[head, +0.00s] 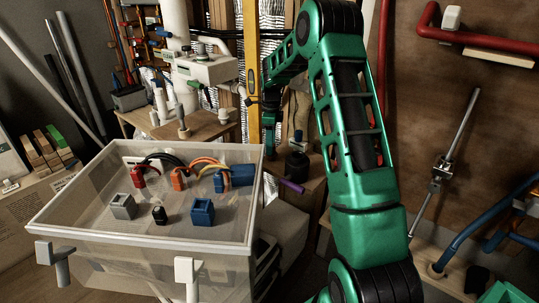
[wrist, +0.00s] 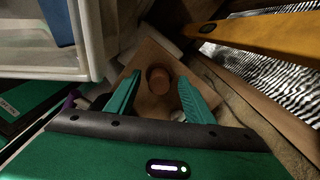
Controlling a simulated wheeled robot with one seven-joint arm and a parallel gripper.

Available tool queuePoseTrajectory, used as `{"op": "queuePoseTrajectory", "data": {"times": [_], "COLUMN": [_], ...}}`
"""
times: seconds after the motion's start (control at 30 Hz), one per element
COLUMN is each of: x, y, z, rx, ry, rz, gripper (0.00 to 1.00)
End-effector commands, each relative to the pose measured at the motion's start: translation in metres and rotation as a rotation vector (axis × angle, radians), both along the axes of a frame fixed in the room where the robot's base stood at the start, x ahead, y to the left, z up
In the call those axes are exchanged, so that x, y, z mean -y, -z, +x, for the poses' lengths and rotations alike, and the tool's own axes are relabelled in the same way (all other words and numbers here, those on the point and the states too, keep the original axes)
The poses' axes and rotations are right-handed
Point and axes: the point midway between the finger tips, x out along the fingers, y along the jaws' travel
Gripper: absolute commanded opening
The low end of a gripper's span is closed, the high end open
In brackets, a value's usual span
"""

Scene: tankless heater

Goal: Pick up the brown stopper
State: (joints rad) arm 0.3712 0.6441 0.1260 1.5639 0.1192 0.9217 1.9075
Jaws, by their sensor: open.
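The brown stopper (wrist: 158,76) is a short round cylinder standing on a wooden surface (wrist: 152,52) in the wrist view. My gripper (wrist: 160,84) is open, and its two green fingers point toward the stopper. The stopper shows between the fingertips, with space on both sides of it. I cannot tell how far beyond the tips it is. In the head view I cannot make out the stopper. The end of my arm hangs there beside the yellow level, partly behind my own arm links.
A clear bin (head: 150,240) with connectors and blocks stands at left; its white rim (wrist: 92,40) is close to my gripper's left. A yellow level (wrist: 262,38) and silvery foil (wrist: 290,60) lie to the right. A dark cylinder (head: 297,166) and purple piece (head: 292,186) are near the wooden stand.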

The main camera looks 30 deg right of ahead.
Motion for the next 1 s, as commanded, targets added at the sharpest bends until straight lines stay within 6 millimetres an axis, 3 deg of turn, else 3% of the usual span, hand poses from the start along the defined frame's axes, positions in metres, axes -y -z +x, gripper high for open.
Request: {"op": "queuePoseTrajectory", "data": {"times": [0.2,0.47,0.67,1.0], "x": [0.001,0.001,0.001,0.002], "y": [0.030,0.034,0.033,0.028], "z": [-0.001,-0.001,-0.001,-0.001], "rx": [-0.001,0.000,0.000,0.002], "ry": [0.000,0.000,0.000,0.000], "rz": [0.000,0.000,0.000,-0.001], "gripper": [0.48,0.48,0.00,0.00]}}
